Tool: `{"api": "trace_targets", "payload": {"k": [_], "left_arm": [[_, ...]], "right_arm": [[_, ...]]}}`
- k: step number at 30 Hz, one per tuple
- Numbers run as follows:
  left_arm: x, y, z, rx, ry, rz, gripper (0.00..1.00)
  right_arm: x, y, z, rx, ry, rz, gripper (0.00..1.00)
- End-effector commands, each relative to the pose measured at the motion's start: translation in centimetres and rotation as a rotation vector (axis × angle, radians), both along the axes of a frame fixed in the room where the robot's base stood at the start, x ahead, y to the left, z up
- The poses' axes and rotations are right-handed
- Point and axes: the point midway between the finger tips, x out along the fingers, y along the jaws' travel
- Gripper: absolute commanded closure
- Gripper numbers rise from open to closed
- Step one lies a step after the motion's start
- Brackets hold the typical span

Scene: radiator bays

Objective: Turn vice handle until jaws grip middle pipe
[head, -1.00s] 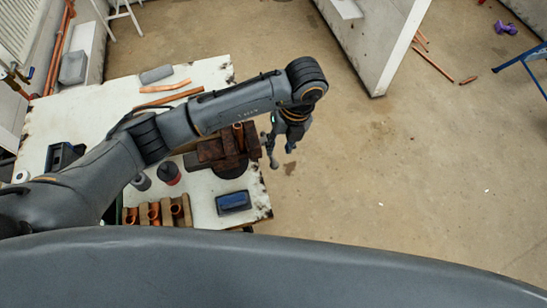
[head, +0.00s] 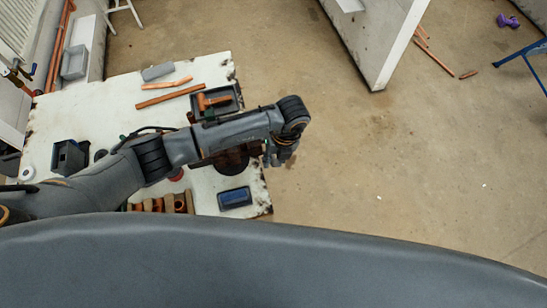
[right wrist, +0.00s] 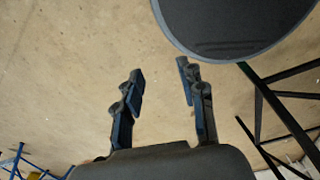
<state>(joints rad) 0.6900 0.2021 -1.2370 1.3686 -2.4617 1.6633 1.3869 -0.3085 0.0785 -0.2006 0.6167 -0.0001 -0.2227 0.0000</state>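The dark reddish-brown vice (head: 236,160) is on the right edge of the white workbench (head: 115,90). My left arm passes over it and hides much of it. I cannot make out the middle pipe or the gap between the jaws. My left gripper (head: 281,158) hangs just right of the vice, past the bench edge, where the handle was visible earlier. Its fingers are small and partly hidden under the wrist, so I cannot tell whether they hold the handle. My right gripper (right wrist: 160,75) shows in the right wrist view, open and empty, above bare floor.
A blue box (head: 234,198) and a wooden block with copper pipe pieces (head: 160,204) lie near the bench front. A dark tray (head: 233,93) with copper pieces and a loose copper pipe (head: 168,97) lie behind my arm.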

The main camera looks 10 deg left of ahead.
Motion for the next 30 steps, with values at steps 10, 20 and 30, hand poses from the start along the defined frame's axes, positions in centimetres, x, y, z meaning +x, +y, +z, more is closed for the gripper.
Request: {"api": "trace_targets", "payload": {"k": [10,20,30], "left_arm": [[0.1,0.0,0.1,0.000,0.001,0.000,1.00],[1.2,0.5,1.5,-0.088,0.215,0.005,1.00],[2.4,0.9,3.6,-0.186,0.444,0.001,1.00]], "right_arm": [[0.9,0.0,0.0,0.001,-0.014,0.000,0.60],[1.1,0.0,-2.3,0.001,-0.018,0.000,0.60],[1.1,-0.1,-5.4,0.000,-0.016,0.000,0.60]]}}
